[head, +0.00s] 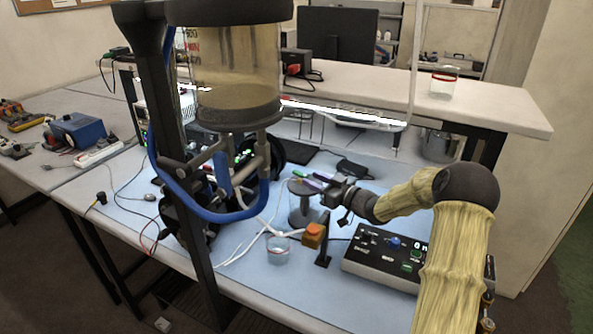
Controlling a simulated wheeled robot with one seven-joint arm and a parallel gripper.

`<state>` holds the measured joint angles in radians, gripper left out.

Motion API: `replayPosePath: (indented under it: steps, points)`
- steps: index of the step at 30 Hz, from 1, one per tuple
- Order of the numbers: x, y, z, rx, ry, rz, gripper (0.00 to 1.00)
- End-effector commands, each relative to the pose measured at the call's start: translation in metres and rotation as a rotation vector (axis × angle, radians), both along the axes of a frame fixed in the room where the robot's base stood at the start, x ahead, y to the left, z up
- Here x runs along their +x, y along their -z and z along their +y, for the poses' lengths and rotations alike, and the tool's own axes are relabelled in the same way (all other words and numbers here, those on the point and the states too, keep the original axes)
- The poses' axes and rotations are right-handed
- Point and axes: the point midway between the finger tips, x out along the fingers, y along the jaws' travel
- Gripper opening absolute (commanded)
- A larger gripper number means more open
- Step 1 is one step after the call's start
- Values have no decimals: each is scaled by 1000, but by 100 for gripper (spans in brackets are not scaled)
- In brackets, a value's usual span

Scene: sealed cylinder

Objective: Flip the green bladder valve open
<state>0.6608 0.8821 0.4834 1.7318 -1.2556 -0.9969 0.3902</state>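A small green piece (300,174), which looks like the green valve handle, shows just left of my gripper, above a grey round-topped stand (300,205). It is too small to tell whether it is turned open or closed. My gripper (322,187) reaches in from the right at about the height of the stand's top, with its tips close to the green piece. I cannot tell whether they touch it. A purple strip shows by the tips. The finger gap is too small to make out.
A tall clear cylinder (238,75) with cloudy liquid hangs on a dark post (180,150), with a blue hose (205,212) below. An orange button box (314,235), a glass beaker (278,250) and a black control panel (385,260) stand in front.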

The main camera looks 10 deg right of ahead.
Motion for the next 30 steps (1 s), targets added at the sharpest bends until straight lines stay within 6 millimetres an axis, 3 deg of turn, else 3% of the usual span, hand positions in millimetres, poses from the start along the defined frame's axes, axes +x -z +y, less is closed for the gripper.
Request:
replayPosePath:
  steps: [12,23,28,30]
  points:
    - [50,-1,45,1,-5,0,35]
    - [54,0,48,1,-4,-1,35]
    - [54,0,48,1,-4,-1,2]
    - [54,0,48,1,-4,-1,0]
